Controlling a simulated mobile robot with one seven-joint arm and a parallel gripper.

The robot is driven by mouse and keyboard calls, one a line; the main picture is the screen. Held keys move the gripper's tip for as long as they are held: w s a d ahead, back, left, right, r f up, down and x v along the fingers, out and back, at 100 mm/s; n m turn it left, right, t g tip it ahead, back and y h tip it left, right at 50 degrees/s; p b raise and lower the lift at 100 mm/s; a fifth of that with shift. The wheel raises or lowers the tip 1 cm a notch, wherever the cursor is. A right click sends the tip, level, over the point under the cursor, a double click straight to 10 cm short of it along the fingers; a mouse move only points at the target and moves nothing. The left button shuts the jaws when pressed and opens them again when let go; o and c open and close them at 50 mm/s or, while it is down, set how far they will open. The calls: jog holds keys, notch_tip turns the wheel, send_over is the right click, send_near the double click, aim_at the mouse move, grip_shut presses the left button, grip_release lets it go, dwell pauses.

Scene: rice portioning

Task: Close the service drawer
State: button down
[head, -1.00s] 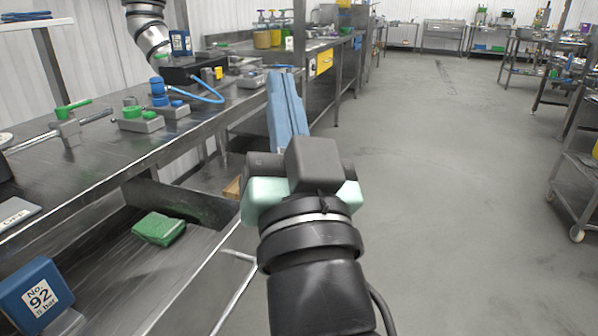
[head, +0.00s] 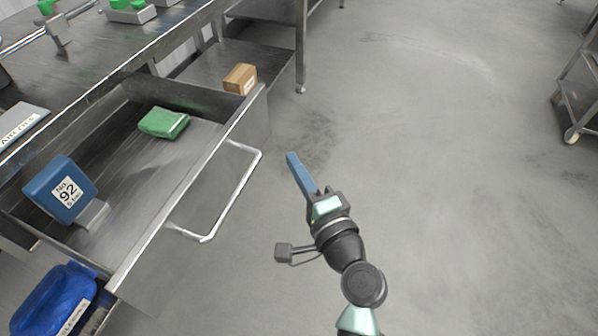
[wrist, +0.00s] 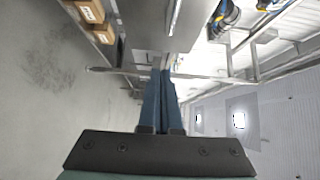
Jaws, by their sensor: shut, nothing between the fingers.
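The service drawer (head: 205,160) is pulled out from under the steel bench at the left of the head view. Its bar handle (head: 236,198) sticks out from the front towards the right.
The steel bench top (head: 95,62) runs along the upper left. A cardboard box (head: 240,79) sits on a low shelf beyond the drawer. A wheeled cart (head: 578,100) stands far right. The floor between is clear.

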aim_at(257, 128)
jog(key=shift+w+a+b, duration=0.3)
jog(key=shift+w+a, duration=2.75)
jog(key=shift+w, duration=0.05)
